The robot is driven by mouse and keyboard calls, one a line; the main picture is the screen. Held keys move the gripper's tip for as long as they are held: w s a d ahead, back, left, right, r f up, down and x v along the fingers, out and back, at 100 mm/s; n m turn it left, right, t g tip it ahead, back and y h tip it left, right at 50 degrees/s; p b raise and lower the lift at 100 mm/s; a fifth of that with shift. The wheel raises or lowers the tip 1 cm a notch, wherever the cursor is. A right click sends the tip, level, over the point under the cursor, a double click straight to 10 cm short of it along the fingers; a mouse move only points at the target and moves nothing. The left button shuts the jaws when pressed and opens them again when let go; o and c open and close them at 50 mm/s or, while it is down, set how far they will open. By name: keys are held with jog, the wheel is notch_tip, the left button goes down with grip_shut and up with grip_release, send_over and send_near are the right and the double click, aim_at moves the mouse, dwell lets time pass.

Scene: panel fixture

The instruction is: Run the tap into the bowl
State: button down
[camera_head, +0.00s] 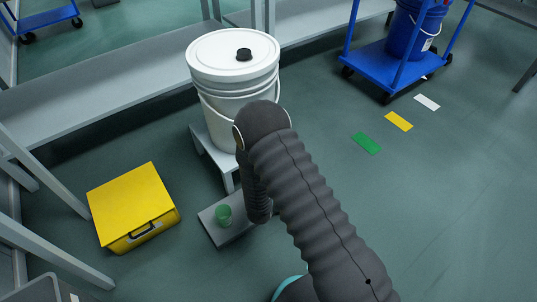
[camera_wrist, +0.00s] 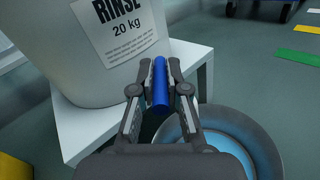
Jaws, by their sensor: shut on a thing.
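A white bucket (camera_head: 232,75) stands on a small white stand (camera_head: 212,155) in the head view. The wrist view shows its side with a "RINSE 20 kg" label (camera_wrist: 122,28). My gripper (camera_wrist: 161,82) is shut on a blue cylindrical tap handle (camera_wrist: 160,88) in front of the bucket. The tap's body and outlet are hidden behind the handle and fingers. A round grey-rimmed bowl (camera_wrist: 268,150) with a light blue inside lies below and right of my gripper; I cannot tell whether the blue is water.
A yellow box (camera_head: 133,205) is on the floor at left. A blue cart (camera_head: 385,65) stands at upper right. The floor right of my arm is clear apart from coloured markings.

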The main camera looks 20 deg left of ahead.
jog(key=shift+w+r, duration=0.1)
jog(key=c, duration=1.2)
grip_release()
jog(key=s, duration=0.4)
jog(key=s+d, duration=0.1)
jog(key=s, duration=0.3)
jog(key=s+d, duration=0.1)
jog(key=s, duration=0.2)
jog(key=shift+s, duration=0.4)
